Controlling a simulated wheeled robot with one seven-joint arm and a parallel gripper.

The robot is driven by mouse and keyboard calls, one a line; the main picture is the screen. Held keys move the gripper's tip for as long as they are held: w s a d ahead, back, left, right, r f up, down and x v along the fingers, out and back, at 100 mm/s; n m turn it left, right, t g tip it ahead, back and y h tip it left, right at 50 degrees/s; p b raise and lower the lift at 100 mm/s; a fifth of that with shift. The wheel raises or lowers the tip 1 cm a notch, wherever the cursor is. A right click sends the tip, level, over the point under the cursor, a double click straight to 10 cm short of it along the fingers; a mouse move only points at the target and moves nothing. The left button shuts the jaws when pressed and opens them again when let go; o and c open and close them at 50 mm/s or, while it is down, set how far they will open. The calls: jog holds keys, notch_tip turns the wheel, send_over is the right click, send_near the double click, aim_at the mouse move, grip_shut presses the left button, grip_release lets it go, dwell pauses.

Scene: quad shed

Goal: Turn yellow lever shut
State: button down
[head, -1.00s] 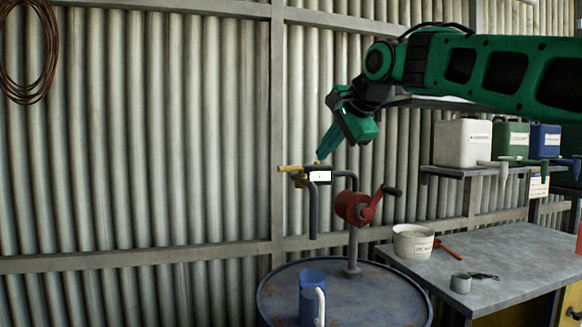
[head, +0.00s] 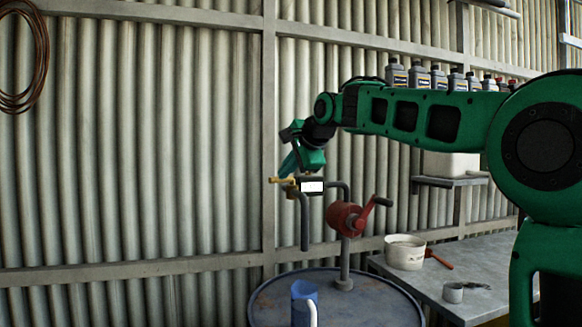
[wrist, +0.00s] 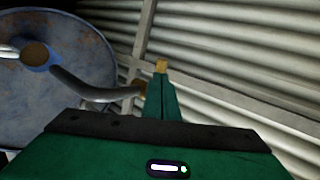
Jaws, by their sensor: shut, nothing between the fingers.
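The yellow lever (head: 279,180) sits on a valve at the end of the grey pump pipe. Its handle points left in the head view, and its yellow end (wrist: 161,66) shows just past my fingertips in the wrist view. My gripper (head: 285,170) is shut and empty, tilted down at the lever from above. Its green fingers (wrist: 161,84) are together in the wrist view. I cannot tell whether they touch the lever. The bent spout (head: 305,222) hangs down from the valve, above the blue jug (head: 303,301). My fingers hide part of the valve in the wrist view.
The red crank pump (head: 343,219) stands on the blue drum (head: 375,306), right of the valve. A corrugated wall (head: 150,150) stands close behind. Free space lies left.

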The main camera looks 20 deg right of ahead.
jog(key=shift+x, duration=0.85)
